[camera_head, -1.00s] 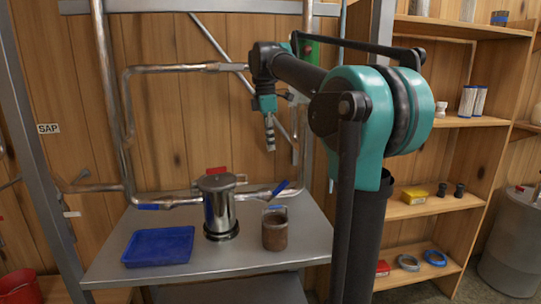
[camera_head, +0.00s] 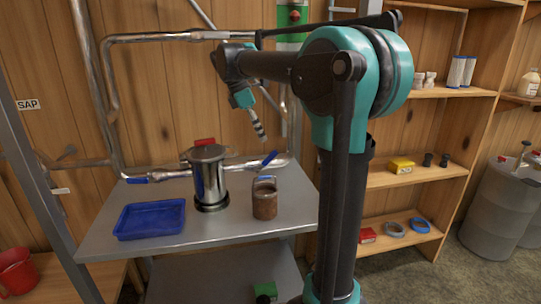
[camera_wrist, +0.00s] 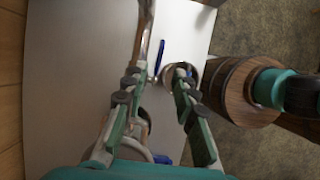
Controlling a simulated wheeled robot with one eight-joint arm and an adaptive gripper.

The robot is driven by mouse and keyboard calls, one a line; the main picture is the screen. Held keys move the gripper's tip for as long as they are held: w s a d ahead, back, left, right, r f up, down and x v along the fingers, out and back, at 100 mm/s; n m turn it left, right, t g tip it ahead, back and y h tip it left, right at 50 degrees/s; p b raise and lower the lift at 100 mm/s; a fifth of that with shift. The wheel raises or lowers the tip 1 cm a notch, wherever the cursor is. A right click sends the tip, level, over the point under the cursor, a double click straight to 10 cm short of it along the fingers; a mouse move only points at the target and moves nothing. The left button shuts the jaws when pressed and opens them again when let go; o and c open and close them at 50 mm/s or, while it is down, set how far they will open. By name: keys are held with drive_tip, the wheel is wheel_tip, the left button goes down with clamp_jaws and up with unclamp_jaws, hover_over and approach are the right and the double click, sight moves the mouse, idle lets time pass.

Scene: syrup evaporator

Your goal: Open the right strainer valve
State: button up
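The right strainer valve has a blue lever handle (camera_head: 269,159), slanting up to the right on the pipe beside the steel strainer canister (camera_head: 209,180). This handle shows in the wrist view (camera_wrist: 159,58), beyond the fingertips and near the middle. The left valve's blue handle (camera_head: 137,180) lies along the pipe left of the canister; a blue handle also shows low in the wrist view (camera_wrist: 163,159). My gripper (camera_head: 259,131) is above the right valve, fingers pointing down and slightly right. In the wrist view its fingers (camera_wrist: 155,88) are apart, with nothing between them held.
A blue tray (camera_head: 150,220) and a rusty pot with a blue-topped handle (camera_head: 265,200) stand on the metal table (camera_head: 215,230). The pot is just in front of the right valve. Pipes (camera_head: 112,110) run along the wood wall. Shelves (camera_head: 415,175) stand at right.

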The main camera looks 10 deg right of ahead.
sight(271, 154)
drive_tip(key=x, duration=0.9)
drive_tip(key=shift+f, duration=0.25)
clamp_jaws()
drive_tip(key=shift+d, duration=0.1)
